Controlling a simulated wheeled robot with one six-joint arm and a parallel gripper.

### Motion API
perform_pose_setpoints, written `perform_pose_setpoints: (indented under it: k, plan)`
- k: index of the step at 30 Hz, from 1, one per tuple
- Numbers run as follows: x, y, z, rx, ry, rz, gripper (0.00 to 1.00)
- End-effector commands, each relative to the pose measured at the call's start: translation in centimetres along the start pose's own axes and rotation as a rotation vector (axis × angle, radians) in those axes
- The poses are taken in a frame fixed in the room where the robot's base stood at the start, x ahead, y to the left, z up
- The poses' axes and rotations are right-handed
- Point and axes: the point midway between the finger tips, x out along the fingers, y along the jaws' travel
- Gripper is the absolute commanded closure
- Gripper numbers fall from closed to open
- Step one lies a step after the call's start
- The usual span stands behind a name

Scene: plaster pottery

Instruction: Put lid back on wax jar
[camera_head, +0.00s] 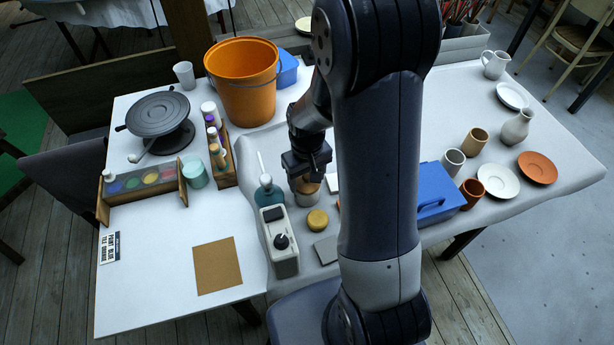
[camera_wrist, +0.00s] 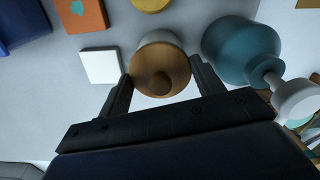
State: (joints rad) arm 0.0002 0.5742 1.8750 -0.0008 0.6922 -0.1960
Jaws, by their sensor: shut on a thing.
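A round wooden lid with a knob (camera_wrist: 161,71) sits between the two fingers of my gripper (camera_wrist: 160,74) in the wrist view. My gripper (camera_head: 305,178) is shut on it. A pale jar (camera_wrist: 159,37) shows just behind the lid's edge. In the head view the jar (camera_head: 307,200) stands on the table, directly below my gripper and the lid (camera_head: 306,187). The lid covers most of the jar's mouth, and I cannot tell whether it is fully seated.
A teal bottle (camera_head: 267,193) stands close left of the jar; in the wrist view it (camera_wrist: 240,48) is just right of my finger. A yellow round piece (camera_head: 317,219) and a white box with a knob (camera_head: 280,242) are nearby. A blue box (camera_head: 437,193) lies right.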

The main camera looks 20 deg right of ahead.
Motion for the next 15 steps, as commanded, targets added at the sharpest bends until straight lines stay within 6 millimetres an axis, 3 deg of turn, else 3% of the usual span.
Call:
perform_pose_setpoints:
  k: [7,8,15]
  plan:
    - [-0.03,0.0,-0.02,0.0,0.0,0.0,0.58]
    - [-0.03,0.0,-0.02,0.0,0.001,0.0,0.35]
    - [-0.03,0.0,-0.01,0.0,0.0,0.0,0.16]
